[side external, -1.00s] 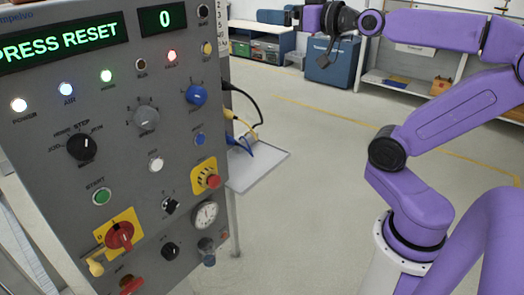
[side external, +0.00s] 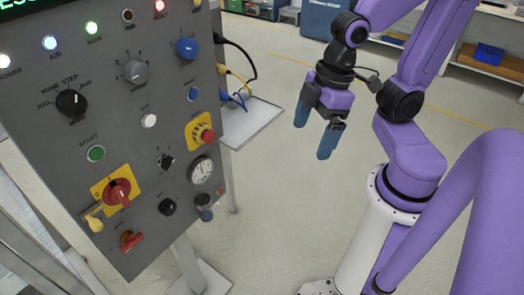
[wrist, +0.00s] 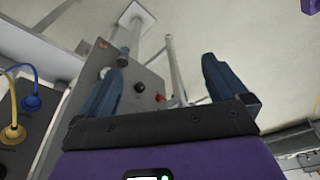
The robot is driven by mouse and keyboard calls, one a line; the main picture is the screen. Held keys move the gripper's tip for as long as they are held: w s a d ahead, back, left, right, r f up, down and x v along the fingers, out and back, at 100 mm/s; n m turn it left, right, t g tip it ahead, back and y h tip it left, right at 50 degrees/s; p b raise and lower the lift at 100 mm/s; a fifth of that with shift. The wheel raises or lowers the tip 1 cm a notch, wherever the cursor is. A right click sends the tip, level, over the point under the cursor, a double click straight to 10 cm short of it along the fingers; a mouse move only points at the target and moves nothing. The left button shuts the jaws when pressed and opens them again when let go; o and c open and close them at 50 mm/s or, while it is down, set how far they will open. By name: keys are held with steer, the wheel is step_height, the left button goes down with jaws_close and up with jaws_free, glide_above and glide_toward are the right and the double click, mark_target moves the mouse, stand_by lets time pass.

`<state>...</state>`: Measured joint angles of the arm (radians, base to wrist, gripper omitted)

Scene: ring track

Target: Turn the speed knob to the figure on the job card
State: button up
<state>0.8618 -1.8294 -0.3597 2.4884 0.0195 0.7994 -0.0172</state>
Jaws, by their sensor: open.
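The grey control panel (side external: 110,175) stands at the left of the side external view. A grey knob with a ring of marks (side external: 135,71) and a blue knob (side external: 187,47) sit on its upper right; a black selector (side external: 71,102) is further left. The labels are too small to tell which is the speed knob. I cannot make out a job card. My gripper (side external: 314,130) is open and empty, pointing down, right of the panel and apart from it. In the wrist view its two blue fingers (wrist: 163,85) are spread, with part of the panel beyond.
A small grey shelf (side external: 250,120) with cables juts out between panel and gripper. A red emergency button (side external: 207,136), a gauge (side external: 202,170) and a red-and-yellow switch (side external: 118,192) are on the panel. The floor (side external: 285,215) below my gripper is clear.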

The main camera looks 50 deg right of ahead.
steer(key=s, duration=0.1)
steer(key=s+d+f, duration=0.1)
steer(key=s+n+h, duration=0.1)
steer(key=shift+d+f+g, duration=0.15)
steer(key=shift+f+g, duration=0.1)
steer(key=shift+g, duration=0.15)
steer(key=shift+s+d+f+h, duration=0.2)
steer(key=shift+s+h, duration=0.1)
steer(key=shift+s, duration=0.15)
steer(key=c, duration=0.6)
steer(key=n+t, duration=1.8)
steer(key=n, duration=0.3)
glide_toward(142, 74)
steer(key=w, duration=0.9)
steer(key=shift+w+a+r, duration=0.15)
steer(key=shift+w+r, duration=0.05)
